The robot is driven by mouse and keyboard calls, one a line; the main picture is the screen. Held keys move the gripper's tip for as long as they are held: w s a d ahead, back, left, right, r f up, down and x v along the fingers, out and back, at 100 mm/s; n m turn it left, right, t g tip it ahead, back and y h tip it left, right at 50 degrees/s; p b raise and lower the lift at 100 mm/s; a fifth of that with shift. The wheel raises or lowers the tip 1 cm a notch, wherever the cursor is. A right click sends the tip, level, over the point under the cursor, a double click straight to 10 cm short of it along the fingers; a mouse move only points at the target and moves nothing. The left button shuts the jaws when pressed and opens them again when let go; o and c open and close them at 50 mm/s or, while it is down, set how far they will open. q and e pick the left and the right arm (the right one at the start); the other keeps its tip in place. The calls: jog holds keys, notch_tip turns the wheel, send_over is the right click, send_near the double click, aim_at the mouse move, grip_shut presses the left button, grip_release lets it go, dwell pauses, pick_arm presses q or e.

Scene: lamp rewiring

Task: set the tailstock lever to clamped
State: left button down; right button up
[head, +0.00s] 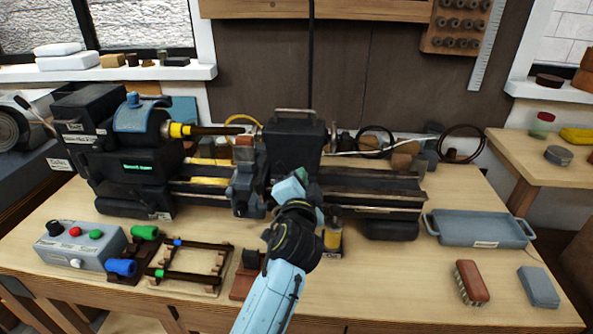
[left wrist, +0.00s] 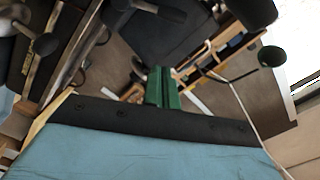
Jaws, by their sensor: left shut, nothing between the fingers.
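The small lathe stands on the wooden bench in the head view. A dark block with a handle on top (head: 295,137), which looks like the tailstock, sits on its bed (head: 375,182). My left gripper (head: 300,174) is in front of this block, with its green fingers shut and empty. The closed fingers also show in the left wrist view (left wrist: 162,88). There, a thin rod with a dark green ball knob (left wrist: 270,56) lies to the right, apart from the fingers. I cannot tell for sure whether it is the tailstock lever, or its setting. My right gripper is not in view.
A control box with buttons (head: 80,246) stands at the front left, beside a dark frame (head: 190,268). A grey tray (head: 478,229), a brush (head: 471,282) and a grey block (head: 538,287) are on the right. The front right bench surface is mostly clear.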

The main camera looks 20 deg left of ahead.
pick_arm(q)
jog(key=v, duration=0.6)
dwell(0.3)
